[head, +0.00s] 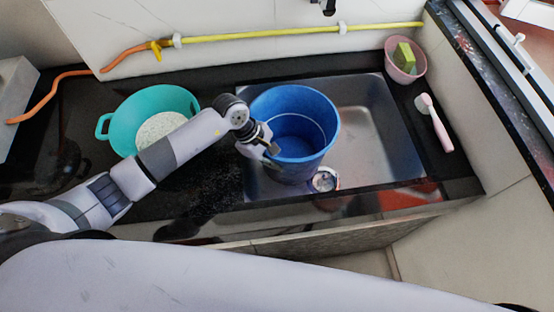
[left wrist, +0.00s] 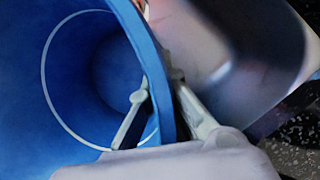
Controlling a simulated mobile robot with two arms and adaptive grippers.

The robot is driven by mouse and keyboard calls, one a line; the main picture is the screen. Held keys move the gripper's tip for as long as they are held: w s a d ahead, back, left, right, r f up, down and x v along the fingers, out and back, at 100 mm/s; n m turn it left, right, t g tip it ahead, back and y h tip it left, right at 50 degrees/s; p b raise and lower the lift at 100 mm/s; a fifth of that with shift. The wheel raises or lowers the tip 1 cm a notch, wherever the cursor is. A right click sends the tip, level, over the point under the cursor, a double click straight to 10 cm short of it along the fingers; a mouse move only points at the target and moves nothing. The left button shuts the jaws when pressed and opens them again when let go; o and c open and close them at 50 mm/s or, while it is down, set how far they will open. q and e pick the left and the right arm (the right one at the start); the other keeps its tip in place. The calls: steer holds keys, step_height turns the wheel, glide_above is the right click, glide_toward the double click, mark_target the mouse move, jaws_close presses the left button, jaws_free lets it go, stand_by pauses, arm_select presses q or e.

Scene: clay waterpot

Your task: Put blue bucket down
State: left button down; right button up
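The blue bucket (head: 318,150) is over the left part of the metal sink (head: 375,120), its open top facing up and tilted slightly. I cannot tell whether its base touches the sink floor. My left gripper (head: 268,146) is at the bucket's left front rim. In the left wrist view, one finger is inside the blue bucket (left wrist: 95,75) and the other is outside, with the rim between the fingertips of the gripper (left wrist: 160,95). It looks shut on the bucket's wall. My right gripper is not in view.
A teal basin (head: 125,120) with pale grains stands left of the sink. A pink cup (head: 402,68) with a green sponge and a pink-handled brush (head: 436,122) are on the right counter. A yellow hose (head: 270,34) runs along the back wall. The sink's right part is clear.

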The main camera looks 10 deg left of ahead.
arm_select(q)
steer(key=shift+f, duration=0.15)
steer(key=c, duration=2.3)
jaws_free()
steer(key=o, duration=0.5)
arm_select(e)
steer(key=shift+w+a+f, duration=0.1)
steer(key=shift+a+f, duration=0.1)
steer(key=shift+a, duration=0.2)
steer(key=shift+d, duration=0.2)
arm_select(q)
steer(key=shift+a+r, duration=0.15)
steer(key=shift+r, duration=0.2)
steer(key=b+v, duration=0.2)
steer(key=v, duration=0.9)
steer(key=shift+r, duration=0.35)
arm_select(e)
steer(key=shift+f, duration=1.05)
